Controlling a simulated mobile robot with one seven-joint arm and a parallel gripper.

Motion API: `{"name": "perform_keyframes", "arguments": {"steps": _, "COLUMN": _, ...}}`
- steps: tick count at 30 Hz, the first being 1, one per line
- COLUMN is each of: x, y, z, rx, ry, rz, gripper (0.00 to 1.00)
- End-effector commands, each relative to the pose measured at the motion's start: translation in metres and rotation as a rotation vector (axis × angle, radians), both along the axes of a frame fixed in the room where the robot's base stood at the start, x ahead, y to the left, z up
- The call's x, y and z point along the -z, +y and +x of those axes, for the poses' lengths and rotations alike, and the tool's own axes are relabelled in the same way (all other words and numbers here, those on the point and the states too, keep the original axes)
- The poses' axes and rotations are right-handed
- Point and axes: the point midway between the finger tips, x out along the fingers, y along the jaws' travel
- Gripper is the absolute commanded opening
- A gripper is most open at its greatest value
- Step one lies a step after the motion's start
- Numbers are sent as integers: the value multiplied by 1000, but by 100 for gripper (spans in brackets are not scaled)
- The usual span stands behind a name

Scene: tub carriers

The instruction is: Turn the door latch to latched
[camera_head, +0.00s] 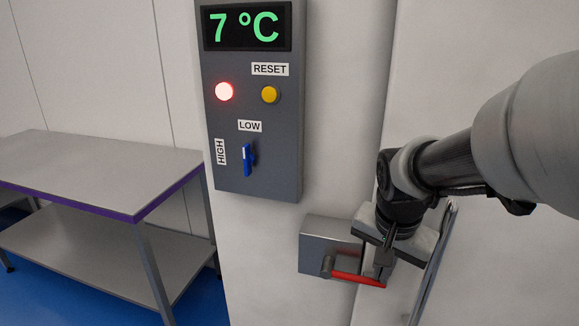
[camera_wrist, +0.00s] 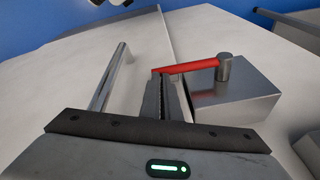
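The door latch is a grey metal box (camera_head: 318,247) on the wall with a red lever (camera_head: 352,278). The lever lies roughly sideways, from its pivot at the left toward the door at the right. In the wrist view the red lever (camera_wrist: 190,66) runs from its round metal pivot (camera_wrist: 224,67) to the fingertips. My gripper (camera_head: 381,272) is at the lever's free end. In the wrist view my gripper (camera_wrist: 164,78) has its two fingers close together, with the lever's end just beyond their tips. I cannot tell whether they touch it.
A vertical metal door handle (camera_head: 432,262) stands close right of my gripper; it also shows in the wrist view (camera_wrist: 110,77). A grey control panel (camera_head: 275,150) with a blue switch hangs above the latch. A steel table (camera_head: 90,165) stands at the left.

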Motion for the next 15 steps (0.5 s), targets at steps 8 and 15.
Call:
{"name": "perform_keyframes", "arguments": {"steps": 8, "x": -35, "y": 3, "z": -13, "rx": 1, "ry": 6, "rz": -1, "gripper": 0}}
{"name": "perform_keyframes", "arguments": {"steps": 15, "x": -95, "y": 9, "z": -27, "rx": 0, "ry": -2, "rz": -2, "gripper": 0}}
